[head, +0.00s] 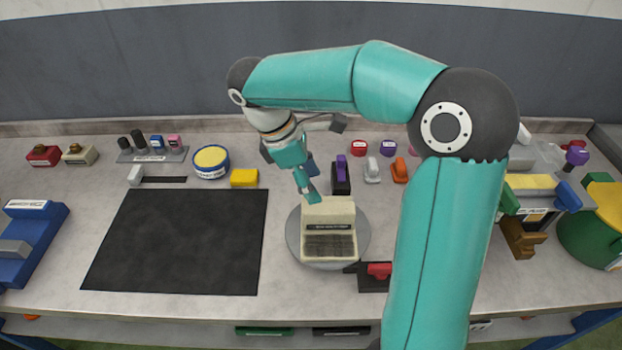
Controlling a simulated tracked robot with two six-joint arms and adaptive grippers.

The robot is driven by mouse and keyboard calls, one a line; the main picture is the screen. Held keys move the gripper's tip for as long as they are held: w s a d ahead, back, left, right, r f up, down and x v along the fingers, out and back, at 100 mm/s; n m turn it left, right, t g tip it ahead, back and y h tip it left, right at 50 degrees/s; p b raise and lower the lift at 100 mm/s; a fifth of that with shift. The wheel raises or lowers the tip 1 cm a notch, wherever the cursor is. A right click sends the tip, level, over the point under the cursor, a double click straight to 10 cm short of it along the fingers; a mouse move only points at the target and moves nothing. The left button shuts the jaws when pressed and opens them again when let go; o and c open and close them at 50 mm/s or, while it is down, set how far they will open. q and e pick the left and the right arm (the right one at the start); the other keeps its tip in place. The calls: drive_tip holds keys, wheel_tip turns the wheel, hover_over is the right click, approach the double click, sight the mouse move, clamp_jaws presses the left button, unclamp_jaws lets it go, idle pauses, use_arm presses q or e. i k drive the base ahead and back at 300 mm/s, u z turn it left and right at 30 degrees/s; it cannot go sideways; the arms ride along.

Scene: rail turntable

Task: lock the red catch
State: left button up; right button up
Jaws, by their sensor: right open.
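The red catch (380,270) is a small red piece on a dark base, just right of the turntable's front edge in the head view. My right arm's link passes close to its right side and may cover part of it. I cannot tell its locked state. The turntable (294,238) is a round grey disc carrying a cream box-like wagon (328,213) with a dark grille. My right gripper (309,184) is open and empty, pointing down near the back edge of the turntable, well behind the catch. My left gripper is not in view.
A black mat (178,242) lies left of the turntable. A yellow block (244,177), a blue-and-yellow round tin (211,161), a purple-handled lever (341,172) and an orange lever (400,170) stand behind. A green drum (590,238) is far right. My right arm hides much of the right-centre bench.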

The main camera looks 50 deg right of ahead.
sight(380, 271)
drive_tip(key=k, duration=1.5)
